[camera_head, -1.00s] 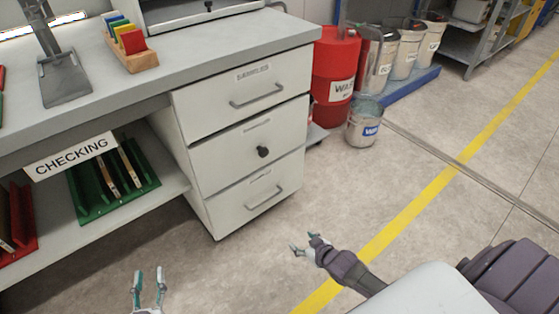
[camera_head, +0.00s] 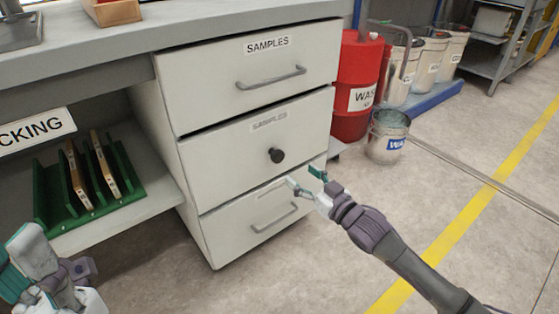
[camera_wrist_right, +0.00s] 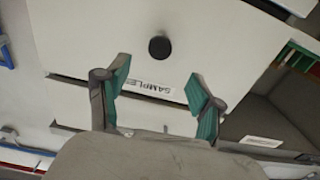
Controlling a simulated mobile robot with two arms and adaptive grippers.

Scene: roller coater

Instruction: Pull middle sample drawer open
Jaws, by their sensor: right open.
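The middle drawer (camera_head: 225,160) has a grey front with a round black knob (camera_head: 276,155) and a SAMPLES label. It looks shut, level with the drawers above and below. In the right wrist view the knob (camera_wrist_right: 159,48) lies ahead, beyond the fingertips and between them from side to side. My right gripper (camera_head: 306,183) is open and empty, in front of the cabinet, to the lower right of the knob and apart from it. Its spread teal fingers show in the wrist view (camera_wrist_right: 160,90). My left gripper (camera_head: 30,270) is at the lower left edge; its jaw opening is unclear.
The top drawer (camera_head: 250,75) and bottom drawer (camera_head: 262,212) have bar handles. A green rack (camera_head: 120,195) stands on the shelf at left. A red waste drum (camera_head: 357,85) and a bucket (camera_head: 387,135) stand right of the cabinet. Floor in front is clear.

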